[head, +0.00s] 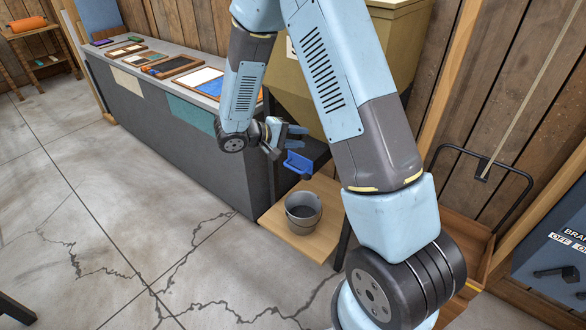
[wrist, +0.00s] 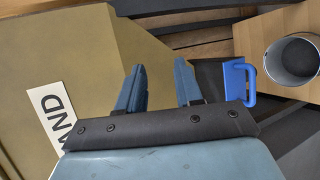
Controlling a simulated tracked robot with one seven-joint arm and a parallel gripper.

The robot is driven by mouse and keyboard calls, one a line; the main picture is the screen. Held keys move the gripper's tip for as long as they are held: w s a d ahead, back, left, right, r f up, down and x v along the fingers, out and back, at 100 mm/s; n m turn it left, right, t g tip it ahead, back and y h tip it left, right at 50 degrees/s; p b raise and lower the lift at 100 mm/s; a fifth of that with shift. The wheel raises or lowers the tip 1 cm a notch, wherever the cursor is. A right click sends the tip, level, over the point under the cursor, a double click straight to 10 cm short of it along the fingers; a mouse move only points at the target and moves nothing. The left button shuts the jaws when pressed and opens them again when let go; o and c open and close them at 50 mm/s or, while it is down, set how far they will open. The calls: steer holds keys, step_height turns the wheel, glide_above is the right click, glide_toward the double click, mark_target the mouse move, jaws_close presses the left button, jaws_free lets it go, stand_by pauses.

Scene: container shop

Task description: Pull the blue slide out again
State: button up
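The blue slide (head: 299,163) juts out from under the tan hopper (head: 405,45), above a grey bucket (head: 303,212). Its blue handle (wrist: 237,82) shows in the wrist view to the right of my gripper. My gripper (head: 297,137) is just above and slightly left of the slide in the head view. In the wrist view my gripper (wrist: 159,64) has its two blue-grey fingers apart with nothing between them. The handle lies outside the right finger, apart from it as far as I can tell. The inner part of the slide is hidden.
The bucket stands on a wooden shelf (head: 275,222), below the slide; the bucket also shows in the wrist view (wrist: 291,72). A long grey counter (head: 165,135) with framed trays runs to the left. My arm covers part of the hopper. The concrete floor in front is clear.

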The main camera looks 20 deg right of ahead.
steer(key=w+a+f+n+t, duration=0.25)
steer(key=a+f+t, duration=0.2)
steer(key=f, duration=0.65)
steer(key=n+t+y, duration=0.1)
steer(key=t, duration=0.1)
glide_toward(292, 168)
steer(key=x, duration=1)
steer(key=shift+w+f, duration=0.35)
steer(key=shift+w, duration=0.15)
jaws_close()
steer(key=shift+s, duration=0.1)
